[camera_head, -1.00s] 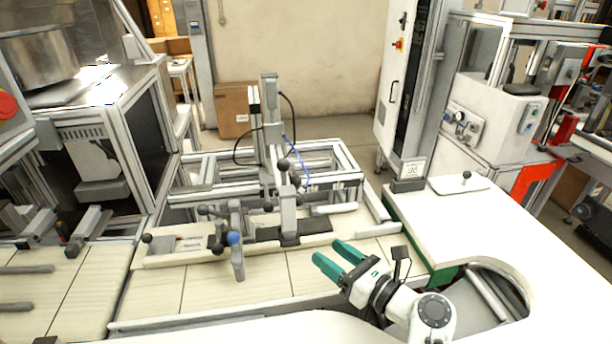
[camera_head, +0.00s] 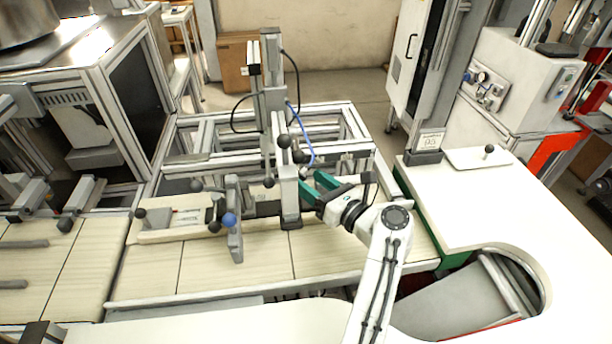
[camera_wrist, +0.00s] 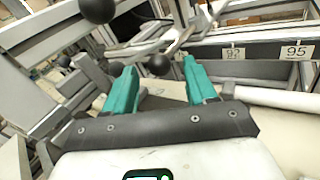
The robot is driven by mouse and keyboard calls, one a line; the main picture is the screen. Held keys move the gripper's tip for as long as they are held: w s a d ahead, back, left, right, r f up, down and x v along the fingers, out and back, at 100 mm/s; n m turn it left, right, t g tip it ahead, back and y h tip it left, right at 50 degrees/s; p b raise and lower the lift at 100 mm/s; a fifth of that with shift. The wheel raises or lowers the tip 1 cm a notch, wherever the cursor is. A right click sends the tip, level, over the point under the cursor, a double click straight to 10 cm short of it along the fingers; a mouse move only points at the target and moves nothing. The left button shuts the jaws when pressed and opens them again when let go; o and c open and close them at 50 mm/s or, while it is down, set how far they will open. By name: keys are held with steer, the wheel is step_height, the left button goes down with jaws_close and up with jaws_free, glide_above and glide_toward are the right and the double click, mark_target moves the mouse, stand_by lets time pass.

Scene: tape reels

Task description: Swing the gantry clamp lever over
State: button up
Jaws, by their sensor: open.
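The gantry (camera_head: 273,95) is a grey upright post with a cable and a blue hose, standing behind the wooden bench. Grey clamp parts with black ball knobs (camera_head: 284,142) sit at its lower front; which one is the clamp lever I cannot tell for sure. My gripper (camera_head: 313,183), with two green fingers, is just right of the grey clamp upright (camera_head: 289,200). In the wrist view the fingers are open (camera_wrist: 159,67) with nothing held. A black ball knob (camera_wrist: 158,64) appears between and beyond the fingertips. A larger knob (camera_wrist: 97,8) shows at the top left.
Number plates (camera_wrist: 297,50) show at right in the wrist view. A white worktop (camera_head: 500,215) lies to the right. The bench front (camera_head: 265,265) is clear.

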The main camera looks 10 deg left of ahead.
steer(key=shift+x, duration=1.3)
steer(key=shift+c, duration=0.2)
steer(key=shift+s, duration=0.1)
jaws_close()
